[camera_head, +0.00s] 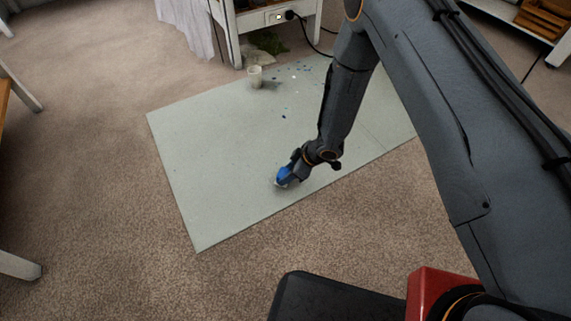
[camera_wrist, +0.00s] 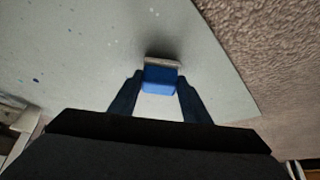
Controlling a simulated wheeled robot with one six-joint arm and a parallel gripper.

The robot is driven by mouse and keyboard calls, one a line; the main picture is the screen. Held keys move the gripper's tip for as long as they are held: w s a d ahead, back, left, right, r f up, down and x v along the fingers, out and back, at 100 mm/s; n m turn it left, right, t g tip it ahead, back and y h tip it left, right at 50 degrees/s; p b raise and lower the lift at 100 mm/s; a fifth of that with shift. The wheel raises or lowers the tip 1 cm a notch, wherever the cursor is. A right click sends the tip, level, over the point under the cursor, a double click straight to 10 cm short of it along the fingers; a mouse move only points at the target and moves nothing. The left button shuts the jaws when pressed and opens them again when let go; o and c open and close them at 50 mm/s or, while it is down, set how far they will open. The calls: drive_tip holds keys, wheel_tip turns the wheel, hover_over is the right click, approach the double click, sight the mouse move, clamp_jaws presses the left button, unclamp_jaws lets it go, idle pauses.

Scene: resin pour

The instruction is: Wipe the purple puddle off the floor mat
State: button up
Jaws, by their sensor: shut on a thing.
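My gripper (camera_wrist: 158,98) is shut on a blue block with a pale grey underside, which looks like a sponge (camera_wrist: 160,78). In the head view the blue sponge (camera_head: 284,176) is at or just above the pale grey-green floor mat (camera_head: 200,160), near the mat's front edge; I cannot tell whether it touches. The mat also fills much of the wrist view (camera_wrist: 60,50). No purple puddle shows clearly in either view; my arm hides part of the mat.
A white table (camera_head: 270,22) with a socket and cable stands behind.

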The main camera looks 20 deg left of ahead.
drive_tip(key=shift+w+r+p, duration=0.1)
drive_tip(key=shift+r+p, duration=1.95)
drive_tip(key=shift+r, duration=1.45)
